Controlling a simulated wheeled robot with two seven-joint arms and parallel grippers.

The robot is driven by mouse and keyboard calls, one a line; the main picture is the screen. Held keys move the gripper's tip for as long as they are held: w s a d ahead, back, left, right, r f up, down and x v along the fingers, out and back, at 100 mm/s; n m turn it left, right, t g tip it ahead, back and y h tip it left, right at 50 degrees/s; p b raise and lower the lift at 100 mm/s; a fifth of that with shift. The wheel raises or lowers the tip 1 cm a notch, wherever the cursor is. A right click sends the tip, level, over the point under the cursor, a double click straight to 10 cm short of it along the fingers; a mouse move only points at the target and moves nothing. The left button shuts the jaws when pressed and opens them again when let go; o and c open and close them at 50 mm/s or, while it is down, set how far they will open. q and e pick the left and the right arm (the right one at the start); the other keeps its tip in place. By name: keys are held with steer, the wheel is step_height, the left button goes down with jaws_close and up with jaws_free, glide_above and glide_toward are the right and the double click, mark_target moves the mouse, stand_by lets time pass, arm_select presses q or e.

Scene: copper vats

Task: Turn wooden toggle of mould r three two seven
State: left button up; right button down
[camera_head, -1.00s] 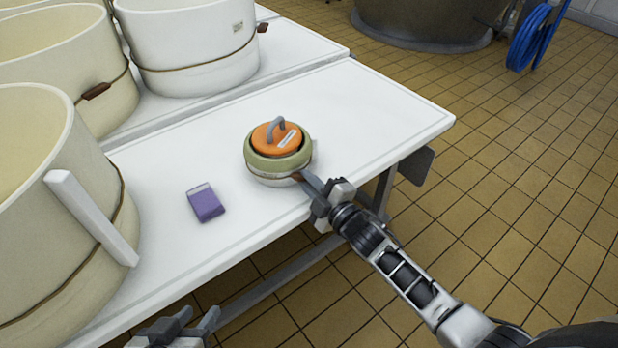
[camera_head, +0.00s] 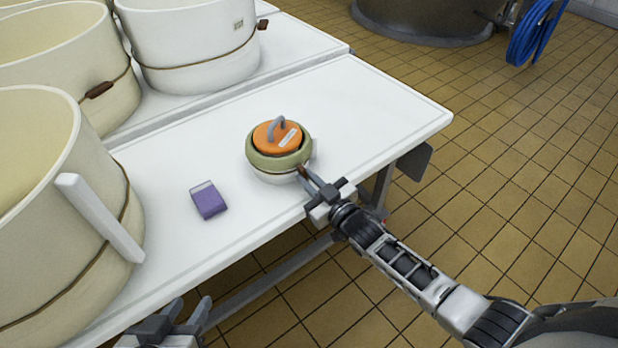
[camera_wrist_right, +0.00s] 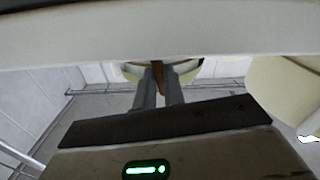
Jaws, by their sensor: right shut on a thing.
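The small mould (camera_head: 263,165) stands on the white table, with a green upper rim and an orange lid (camera_head: 281,134) with a grey handle and a label too small to read. Its brown wooden toggle (camera_head: 303,172) is on the side facing my right arm. My right gripper (camera_head: 314,179) is shut on the toggle. The right wrist view also shows the brown toggle (camera_wrist_right: 158,70) between the two fingers (camera_wrist_right: 159,88). My left gripper (camera_head: 187,313) is open and empty, low in front of the table's edge.
A purple block (camera_head: 208,201) lies left of the mould. Large cream moulds (camera_head: 75,250) with wooden toggles fill the table's left, and a white one (camera_head: 195,50) stands behind. The white table (camera_head: 370,110) is clear to the right of the small mould.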

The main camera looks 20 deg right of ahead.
arm_select(q)
steer(key=shift+r, duration=0.3)
arm_select(e)
steer(key=shift+m, duration=1)
steer(key=c, duration=1.5)
jaws_free()
